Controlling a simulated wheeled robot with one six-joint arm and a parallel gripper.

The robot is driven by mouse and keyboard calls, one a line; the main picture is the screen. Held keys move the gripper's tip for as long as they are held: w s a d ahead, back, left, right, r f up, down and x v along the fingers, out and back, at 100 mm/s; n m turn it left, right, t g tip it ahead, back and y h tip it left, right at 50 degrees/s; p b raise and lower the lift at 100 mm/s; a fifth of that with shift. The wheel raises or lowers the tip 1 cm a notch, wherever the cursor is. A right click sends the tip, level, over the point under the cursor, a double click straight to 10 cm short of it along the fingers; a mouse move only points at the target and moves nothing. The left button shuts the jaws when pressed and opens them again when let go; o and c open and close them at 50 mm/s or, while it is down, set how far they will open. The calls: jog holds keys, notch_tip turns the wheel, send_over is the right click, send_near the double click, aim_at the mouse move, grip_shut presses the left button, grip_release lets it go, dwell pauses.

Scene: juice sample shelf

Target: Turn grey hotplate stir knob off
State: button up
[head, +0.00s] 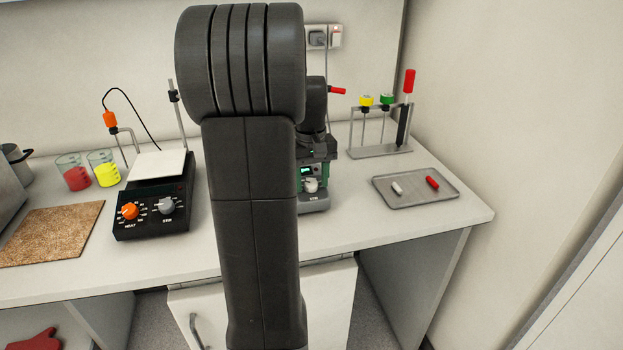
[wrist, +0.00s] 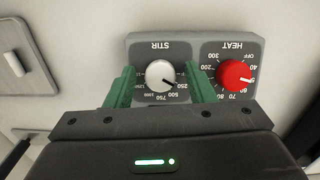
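The grey hotplate (head: 315,207) stands on the bench, mostly hidden by my arm in the head view. Its front panel (wrist: 190,47) appears upside down in the wrist view. The pale stir knob (wrist: 160,74) has its mark near the 250 label, and it also shows in the head view (head: 310,185). The red heat knob (wrist: 235,74) is beside it, its mark near 50. My gripper (wrist: 159,70) is open, one green finger on each side of the stir knob, with visible gaps. Depth contact is unclear.
A black hotplate (head: 152,223) with an orange heat knob and grey stir knob stands left, near two beakers (head: 74,176) and a cork mat (head: 50,235). At right are a tray (head: 416,199) with two small bars and a rack (head: 381,151).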

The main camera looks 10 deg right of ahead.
jog(key=c, duration=0.8)
jog(key=shift+n+t+h+p, duration=0.3)
jog(key=shift+n+h+p, duration=0.45)
jog(key=shift+n, duration=2.05)
jog(key=o, duration=1)
